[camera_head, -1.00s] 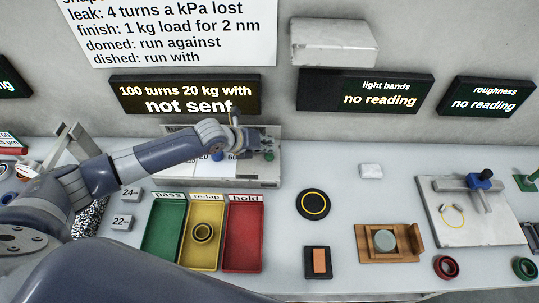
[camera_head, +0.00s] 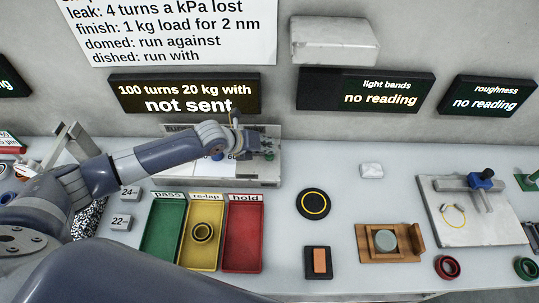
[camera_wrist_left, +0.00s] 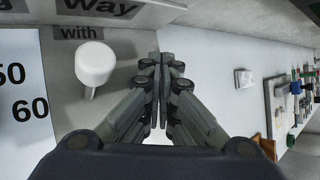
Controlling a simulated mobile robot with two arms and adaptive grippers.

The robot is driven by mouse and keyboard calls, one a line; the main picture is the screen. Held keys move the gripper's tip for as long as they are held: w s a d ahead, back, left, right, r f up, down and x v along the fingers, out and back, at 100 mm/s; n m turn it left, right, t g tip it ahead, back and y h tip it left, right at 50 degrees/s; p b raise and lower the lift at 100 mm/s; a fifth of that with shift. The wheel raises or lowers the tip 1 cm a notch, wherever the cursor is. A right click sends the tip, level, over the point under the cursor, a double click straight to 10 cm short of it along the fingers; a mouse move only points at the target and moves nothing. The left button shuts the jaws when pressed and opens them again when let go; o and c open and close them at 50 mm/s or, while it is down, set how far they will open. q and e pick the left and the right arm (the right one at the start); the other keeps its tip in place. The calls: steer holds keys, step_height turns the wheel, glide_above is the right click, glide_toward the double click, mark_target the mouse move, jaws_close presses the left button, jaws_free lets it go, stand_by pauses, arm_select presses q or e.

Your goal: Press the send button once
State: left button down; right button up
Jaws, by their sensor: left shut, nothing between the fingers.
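The control panel (camera_head: 262,181) stands against the wall, partly behind my left arm. My left gripper (camera_head: 267,146) is over its right end, shut and empty. A small green button-like spot (camera_head: 269,156) shows right beside the fingertips; I cannot read a send label on it, nor tell whether the fingers touch it. In the left wrist view the closed fingers (camera_wrist_left: 160,75) hide what is straight beneath them. A white round knob (camera_wrist_left: 95,62) stands left of them, near the word "with". The wall display (camera_head: 185,95) reads "100 turns 20 kg with not sent". My right gripper is not in view.
A blue knob (camera_head: 217,155) is on the panel under my arm. Green, yellow and red trays (camera_head: 242,262) lie in front; a ring (camera_head: 202,232) is in the yellow one. A black disc (camera_head: 313,204) lies to the right. The bench between panel and white block (camera_head: 371,170) is clear.

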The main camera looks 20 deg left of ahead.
arm_select(q)
steer(key=shift+f+b, duration=0.4)
steer(key=shift+f, duration=0.15)
stand_by(0.6)
steer(key=shift+r, duration=0.1)
steer(key=shift+r+p, duration=0.85)
steer(key=shift+r, duration=0.05)
step_height(320, 180, up, 5)
steer(key=p, duration=0.4)
steer(key=shift+r, duration=0.1)
stand_by(0.4)
steer(key=shift+s+f, duration=0.1)
steer(key=shift+f, duration=0.1)
